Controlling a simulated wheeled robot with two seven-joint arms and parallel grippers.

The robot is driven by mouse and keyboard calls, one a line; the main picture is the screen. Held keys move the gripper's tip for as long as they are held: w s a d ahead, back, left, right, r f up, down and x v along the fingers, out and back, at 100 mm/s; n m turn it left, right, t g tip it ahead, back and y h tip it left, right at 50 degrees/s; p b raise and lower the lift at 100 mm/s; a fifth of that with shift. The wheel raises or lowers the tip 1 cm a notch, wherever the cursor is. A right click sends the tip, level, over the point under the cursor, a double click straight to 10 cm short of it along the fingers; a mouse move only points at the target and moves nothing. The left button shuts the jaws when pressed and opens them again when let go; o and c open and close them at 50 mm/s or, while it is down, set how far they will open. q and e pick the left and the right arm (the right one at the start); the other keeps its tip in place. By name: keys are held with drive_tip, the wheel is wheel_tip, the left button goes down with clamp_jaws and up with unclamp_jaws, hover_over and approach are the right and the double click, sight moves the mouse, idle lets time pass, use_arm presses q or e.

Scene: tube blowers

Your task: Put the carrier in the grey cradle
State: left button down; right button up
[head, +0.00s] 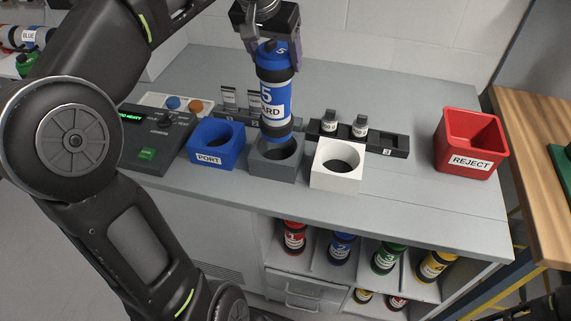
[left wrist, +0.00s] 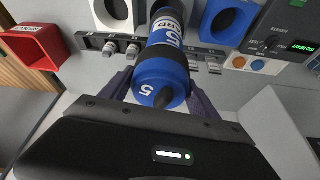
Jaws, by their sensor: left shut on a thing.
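The carrier (head: 273,92) is a blue cylinder with a white band, dark rings and the number 5. It stands nearly upright over the grey cradle (head: 277,168), a block with a round hole. Its lower end is at the hole's back rim; I cannot tell whether it has entered. My left gripper (head: 268,45) is shut on the carrier's top end. In the left wrist view the carrier (left wrist: 162,70) shows between the fingers, its lower end toward the grey cradle, which is mostly hidden behind it.
A blue PORT cradle (head: 216,146) stands left of the grey one, a white cradle (head: 337,168) right. A dark rack (head: 390,141) with small vials lies behind. A red REJECT bin (head: 470,143) stands at right, a control panel (head: 158,140) at left. Several carriers fill shelves below.

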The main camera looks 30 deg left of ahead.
sight(276, 97)
use_arm(q)
drive_tip(key=shift+w+a, duration=0.1)
drive_tip(key=shift+f, duration=3.2)
drive_tip(key=shift+f, duration=1.85)
drive_tip(key=shift+f, duration=0.15)
drive_tip(key=shift+c, duration=0.9)
unclamp_jaws()
